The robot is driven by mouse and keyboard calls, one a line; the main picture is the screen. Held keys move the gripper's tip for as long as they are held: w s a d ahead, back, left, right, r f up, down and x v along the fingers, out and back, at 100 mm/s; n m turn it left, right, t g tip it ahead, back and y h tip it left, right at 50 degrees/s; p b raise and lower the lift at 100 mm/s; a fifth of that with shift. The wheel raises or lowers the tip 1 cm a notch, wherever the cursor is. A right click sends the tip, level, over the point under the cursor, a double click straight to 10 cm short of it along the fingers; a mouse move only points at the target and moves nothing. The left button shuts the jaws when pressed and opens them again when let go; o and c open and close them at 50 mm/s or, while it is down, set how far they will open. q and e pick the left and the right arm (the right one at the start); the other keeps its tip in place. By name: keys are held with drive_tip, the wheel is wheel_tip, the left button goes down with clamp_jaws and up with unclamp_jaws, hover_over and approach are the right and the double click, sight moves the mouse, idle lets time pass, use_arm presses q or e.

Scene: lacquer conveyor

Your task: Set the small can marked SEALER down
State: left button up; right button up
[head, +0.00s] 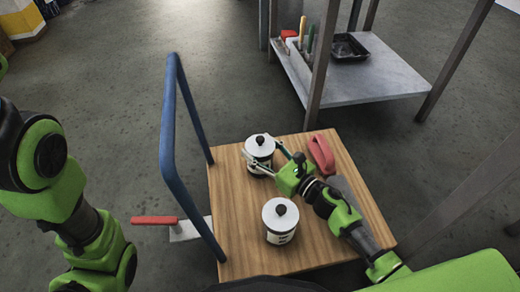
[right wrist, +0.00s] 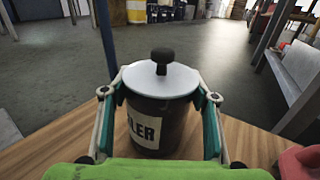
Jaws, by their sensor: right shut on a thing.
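The can marked SEALER (head: 259,147) is dark with a white lid, a black knob and a pale label. In the right wrist view the can (right wrist: 160,105) stands upright between the fingers, and only the label's last letters, "LER", show clearly. My right gripper (head: 276,160) is shut on its sides. The can is at or just above the far left part of the wooden cart top (head: 237,215); I cannot tell whether its base touches. My left arm shows at the left of the head view, but its gripper is not in view.
A second white-lidded can (head: 280,218) stands nearer on the cart top. A red object (head: 321,153) lies at the far right. A blue handle frame (head: 168,135) rises along the left edge. A grey shelf (head: 385,80) with a black tray stands beyond. Bare wood lies left of the second can.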

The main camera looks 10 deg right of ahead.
sight(270, 157)
drive_tip(key=o, duration=2)
drive_tip(key=shift+f, duration=0.1)
drive_tip(key=shift+c, duration=0.2)
drive_tip(key=p+v, duration=0.2)
drive_tip(key=v, duration=0.4)
drive_tip(key=shift+p+v, duration=0.3)
drive_tip(key=shift+v, duration=0.5)
